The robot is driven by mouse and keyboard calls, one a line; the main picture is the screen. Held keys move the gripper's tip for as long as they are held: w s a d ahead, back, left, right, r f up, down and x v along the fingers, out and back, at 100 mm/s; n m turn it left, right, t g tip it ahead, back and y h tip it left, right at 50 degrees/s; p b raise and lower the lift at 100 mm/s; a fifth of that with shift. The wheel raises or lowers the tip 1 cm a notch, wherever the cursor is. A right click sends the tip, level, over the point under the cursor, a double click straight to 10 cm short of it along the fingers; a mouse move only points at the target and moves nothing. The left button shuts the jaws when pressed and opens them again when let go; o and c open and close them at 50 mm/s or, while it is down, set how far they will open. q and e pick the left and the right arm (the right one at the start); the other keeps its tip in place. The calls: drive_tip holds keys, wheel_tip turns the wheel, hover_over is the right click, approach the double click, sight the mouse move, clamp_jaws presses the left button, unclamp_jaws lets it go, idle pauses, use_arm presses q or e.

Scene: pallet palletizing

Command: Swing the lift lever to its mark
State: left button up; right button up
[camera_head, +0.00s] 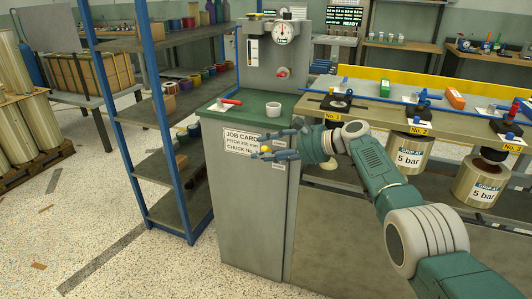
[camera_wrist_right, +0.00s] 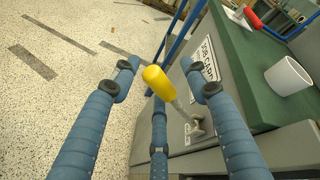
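The lift lever (camera_wrist_right: 157,82) has a yellow grip on a thin metal shaft. The shaft runs to a small pivot on the grey cabinet's front face. In the head view only a bit of its yellow grip (camera_head: 265,149) shows between blue fingers. My right gripper (camera_head: 282,146) is at the cabinet front. In the right wrist view my right gripper (camera_wrist_right: 166,82) is open, with fingers on both sides of the yellow grip and a gap to each. I cannot make out the lever's mark. My left gripper is in neither view.
The grey cabinet (camera_head: 245,220) has a green top with a red-handled tool (camera_head: 230,102) and a white cup (camera_head: 273,109). A job card (camera_head: 240,140) is on its front. A blue-post shelf (camera_head: 177,200) stands to the left. The floor ahead is clear.

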drive_tip(key=shift+s+f, duration=0.1)
drive_tip(key=shift+s, duration=0.05)
drive_tip(key=v, duration=1.2)
